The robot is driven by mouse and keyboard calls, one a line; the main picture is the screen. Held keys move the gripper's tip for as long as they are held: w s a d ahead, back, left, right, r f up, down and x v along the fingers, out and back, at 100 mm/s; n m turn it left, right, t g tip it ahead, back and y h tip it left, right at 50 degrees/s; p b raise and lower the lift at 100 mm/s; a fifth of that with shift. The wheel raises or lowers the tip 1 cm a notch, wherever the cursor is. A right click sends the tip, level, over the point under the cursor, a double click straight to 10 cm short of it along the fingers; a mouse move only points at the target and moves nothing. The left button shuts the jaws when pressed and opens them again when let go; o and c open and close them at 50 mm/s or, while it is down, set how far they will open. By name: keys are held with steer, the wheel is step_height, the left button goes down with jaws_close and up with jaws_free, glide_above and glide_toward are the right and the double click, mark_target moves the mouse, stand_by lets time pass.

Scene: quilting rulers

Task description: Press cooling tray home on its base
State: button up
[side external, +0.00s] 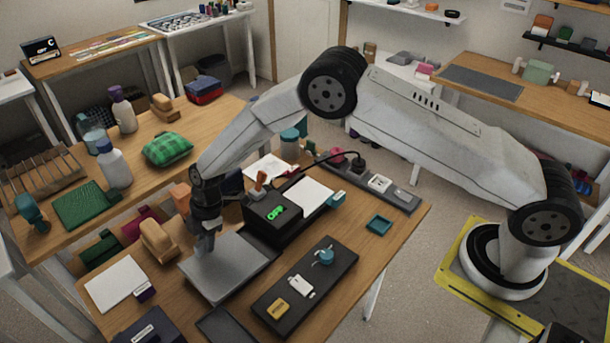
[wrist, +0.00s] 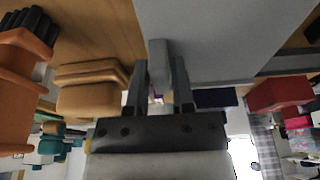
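The cooling tray appears to be the flat grey plate (side external: 235,272) at the front left of the table in the side view; it also fills the upper right of the wrist view (wrist: 220,35). A dark edge shows along its right side; I cannot tell whether this is the base. My gripper (side external: 207,238) points down at the plate's rear left part. In the wrist view my gripper (wrist: 160,72) has its two fingers either side of a grey upright block of the plate's colour, apparently its handle, with almost no gap. The seating underneath is hidden.
A black box with a green display (side external: 275,215) stands behind the tray. A tan block (side external: 158,240) and a white sheet (side external: 115,282) are to its left. A dark panel with small parts (side external: 305,288) lies to its right, with bare wood beyond.

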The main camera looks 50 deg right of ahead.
mark_target(225, 255)
jaws_close()
steer(key=shift+r, duration=0.2)
steer(key=shift+r, duration=0.45)
steer(key=s+d+r, duration=0.4)
steer(key=s+r, duration=0.7)
steer(key=s, duration=0.2)
steer(key=shift+d+r, duration=0.35)
steer(key=shift+d, duration=0.05)
steer(key=shift+s, duration=0.1)
